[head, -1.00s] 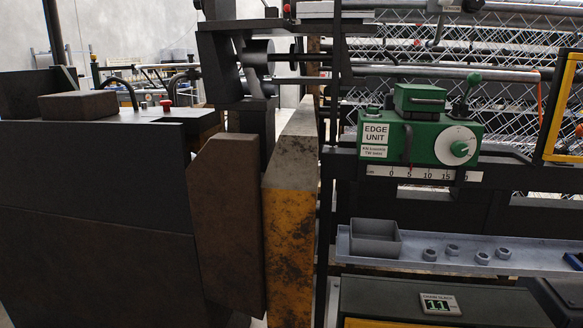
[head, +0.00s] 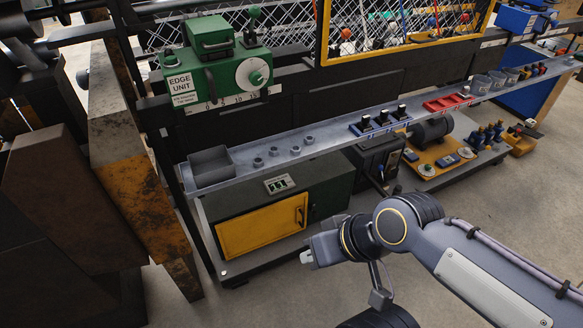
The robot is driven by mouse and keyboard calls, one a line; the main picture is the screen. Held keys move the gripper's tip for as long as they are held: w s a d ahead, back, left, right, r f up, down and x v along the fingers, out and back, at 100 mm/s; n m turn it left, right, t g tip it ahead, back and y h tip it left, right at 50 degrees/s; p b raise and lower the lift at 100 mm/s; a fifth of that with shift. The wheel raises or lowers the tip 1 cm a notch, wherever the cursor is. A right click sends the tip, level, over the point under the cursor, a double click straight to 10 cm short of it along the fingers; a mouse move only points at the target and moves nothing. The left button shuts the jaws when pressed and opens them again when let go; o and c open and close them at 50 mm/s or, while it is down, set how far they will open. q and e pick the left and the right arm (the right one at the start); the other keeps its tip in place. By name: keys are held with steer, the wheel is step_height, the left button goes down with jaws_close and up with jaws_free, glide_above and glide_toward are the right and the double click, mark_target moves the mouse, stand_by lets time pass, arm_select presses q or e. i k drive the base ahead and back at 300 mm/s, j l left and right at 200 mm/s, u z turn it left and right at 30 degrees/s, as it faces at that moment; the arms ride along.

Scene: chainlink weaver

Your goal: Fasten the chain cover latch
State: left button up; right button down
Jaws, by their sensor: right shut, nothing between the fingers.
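A low dark green cabinet (head: 331,197) stands under the grey shelf, with a small number display (head: 279,183) on top. A yellow cover panel (head: 245,233) is on its front and looks about flush. A dark latch-like handle (head: 300,215) is at the panel's right edge; I cannot tell whether it is fastened. My right gripper (head: 306,257) comes in from the right, shut and empty. In the picture it is just below the handle; I cannot tell the depth gap. My left gripper is not in view.
A worn yellow-black post (head: 134,180) stands at left. Floor in front is open.

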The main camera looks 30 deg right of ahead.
mark_target(315, 214)
steer(key=z, duration=1.3)
